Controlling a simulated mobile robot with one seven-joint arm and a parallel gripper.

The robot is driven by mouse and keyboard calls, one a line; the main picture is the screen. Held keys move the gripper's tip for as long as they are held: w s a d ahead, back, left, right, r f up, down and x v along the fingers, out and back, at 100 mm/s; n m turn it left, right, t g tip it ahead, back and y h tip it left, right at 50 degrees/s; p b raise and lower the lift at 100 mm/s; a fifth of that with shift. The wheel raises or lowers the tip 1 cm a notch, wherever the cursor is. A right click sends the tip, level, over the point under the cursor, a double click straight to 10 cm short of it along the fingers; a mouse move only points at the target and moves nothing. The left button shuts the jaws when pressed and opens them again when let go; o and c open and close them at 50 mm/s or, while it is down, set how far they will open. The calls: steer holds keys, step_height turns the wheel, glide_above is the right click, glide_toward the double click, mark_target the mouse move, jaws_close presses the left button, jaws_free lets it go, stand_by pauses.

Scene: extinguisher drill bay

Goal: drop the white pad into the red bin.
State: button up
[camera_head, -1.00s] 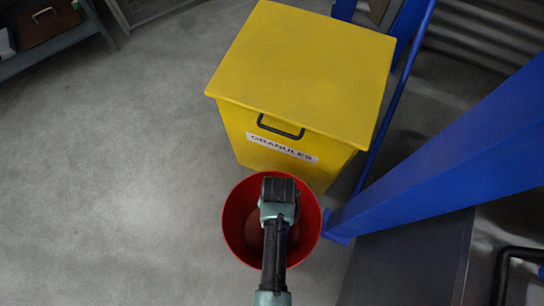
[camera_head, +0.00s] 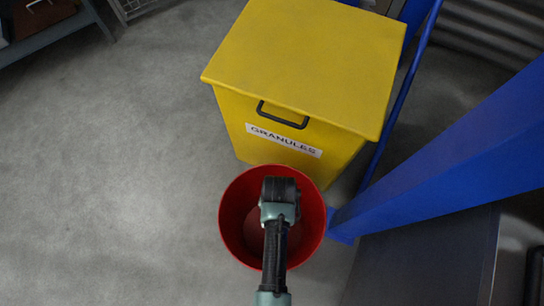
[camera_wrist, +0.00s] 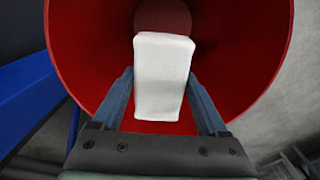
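The white pad (camera_wrist: 163,90) is a pale block between the two fingers of my gripper (camera_wrist: 161,74) in the wrist view. Both fingertips press against its sides, so the gripper is shut on it. The red bin (camera_wrist: 82,50) opens behind the pad, its inner wall and round floor showing. In the head view my gripper (camera_head: 280,190) is over the mouth of the red bin (camera_head: 232,222), near its far side. The pad is hidden under the gripper there.
A yellow box labelled GRANULES (camera_head: 300,65) stands just beyond the bin. A blue post (camera_head: 440,150) is close on the bin's right, with a dark grey panel (camera_head: 420,260) below it. The grey floor (camera_head: 110,180) to the left is clear.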

steer(key=o, duration=0.4)
steer(key=shift+c, duration=0.2)
step_height(320, 180, up, 13)
steer(key=p, duration=0.5)
